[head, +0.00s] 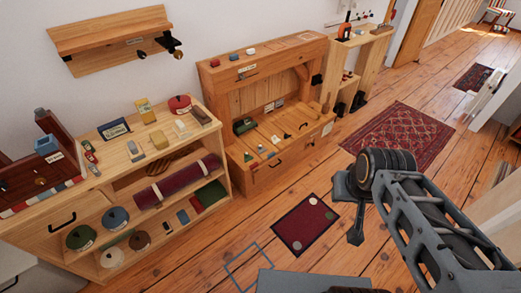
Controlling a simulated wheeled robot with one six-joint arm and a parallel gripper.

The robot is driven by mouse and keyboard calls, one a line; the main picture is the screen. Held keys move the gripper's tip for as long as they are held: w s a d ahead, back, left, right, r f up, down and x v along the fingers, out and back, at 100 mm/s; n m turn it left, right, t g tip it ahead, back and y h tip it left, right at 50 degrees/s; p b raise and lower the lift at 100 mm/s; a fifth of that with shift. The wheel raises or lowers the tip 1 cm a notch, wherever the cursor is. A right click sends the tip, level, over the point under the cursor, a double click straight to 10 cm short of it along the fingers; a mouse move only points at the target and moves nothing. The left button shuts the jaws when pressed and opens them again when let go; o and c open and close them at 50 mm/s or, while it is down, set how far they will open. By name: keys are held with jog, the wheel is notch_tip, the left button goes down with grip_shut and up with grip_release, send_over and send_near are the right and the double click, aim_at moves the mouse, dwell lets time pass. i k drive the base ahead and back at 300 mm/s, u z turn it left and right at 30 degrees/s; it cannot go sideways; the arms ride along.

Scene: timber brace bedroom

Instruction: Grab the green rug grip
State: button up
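A small dark red mat (300,226) lies on the wooden floor, left of my gripper. A few small pale round discs lie on it near its edges. The disc near its right edge (330,215) looks greenish and may be the green rug grip, but it is too small to be sure. My gripper (350,222) is above the floor, to the right of the mat and apart from the discs. Its fingers are seen from an angle that hides whether they are open or shut.
A low wooden shelf unit (45,240) with several round items and a rolled rug stands at left. A wooden bench cabinet (222,81) stands behind the mat. A patterned red rug (398,137) lies further back. A blue-grey outlined square (248,268) marks bare floor.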

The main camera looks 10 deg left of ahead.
aim_at(246, 157)
jog(key=z, duration=0.15)
jog(key=k, duration=0.4)
jog(key=u, duration=1.25)
jog(key=i, duration=2.2)
jog(key=z, duration=0.25)
